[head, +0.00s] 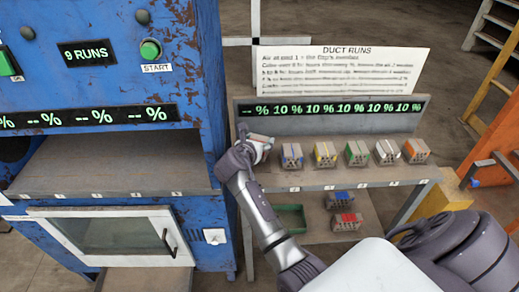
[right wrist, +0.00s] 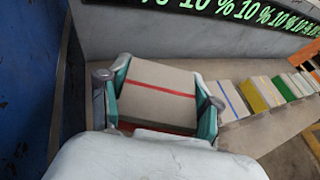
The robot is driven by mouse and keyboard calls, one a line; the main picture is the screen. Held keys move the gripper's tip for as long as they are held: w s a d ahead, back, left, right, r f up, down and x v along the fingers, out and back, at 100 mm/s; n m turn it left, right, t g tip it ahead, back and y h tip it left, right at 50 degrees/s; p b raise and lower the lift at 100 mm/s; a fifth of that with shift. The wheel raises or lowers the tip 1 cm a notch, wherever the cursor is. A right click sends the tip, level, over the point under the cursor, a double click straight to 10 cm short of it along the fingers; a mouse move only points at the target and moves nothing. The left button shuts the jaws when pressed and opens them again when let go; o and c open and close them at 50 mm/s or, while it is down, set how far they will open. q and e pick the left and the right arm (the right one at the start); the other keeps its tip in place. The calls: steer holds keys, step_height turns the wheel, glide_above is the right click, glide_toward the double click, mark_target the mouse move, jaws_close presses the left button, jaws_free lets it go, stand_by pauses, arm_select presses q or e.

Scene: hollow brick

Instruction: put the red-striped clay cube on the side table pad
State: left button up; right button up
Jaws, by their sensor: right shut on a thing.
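The red-striped clay cube (right wrist: 158,90) is grey-beige with a red line across its top and sits between the teal-edged fingers of my right gripper (right wrist: 160,98) in the right wrist view. In the head view my right gripper (head: 262,146) is at the left end of the grey side bench (head: 300,186), left of the row of cubes. It is shut on the cube. I cannot tell whether the cube touches the bench or is lifted. I cannot make out the side table pad. My left gripper is not in view.
Several striped cubes stand in a row on the bench, the blue-striped one (head: 291,155) nearest my right gripper. A green tray (head: 291,220) and two cubes lie on the lower shelf. The blue machine (head: 212,80) stands close on the left. A display panel (head: 330,112) backs the bench.

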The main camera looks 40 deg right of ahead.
steer(key=shift+f, duration=1.8)
steer(key=o, duration=1.3)
steer(key=shift+f, duration=0.15)
steer(key=shift+s+a+r+p, duration=0.15)
steer(key=shift+a+r+p, duration=0.05)
steer(key=shift+r+p, duration=0.15)
steer(key=p+v, duration=0.8)
steer(key=v, duration=0.2)
steer(key=shift+s+r, duration=0.1)
steer(key=shift+r, duration=0.1)
steer(key=shift+s+a+r+p, duration=0.1)
steer(key=shift+s+a+p, duration=0.35)
steer(key=shift+a, duration=0.15)
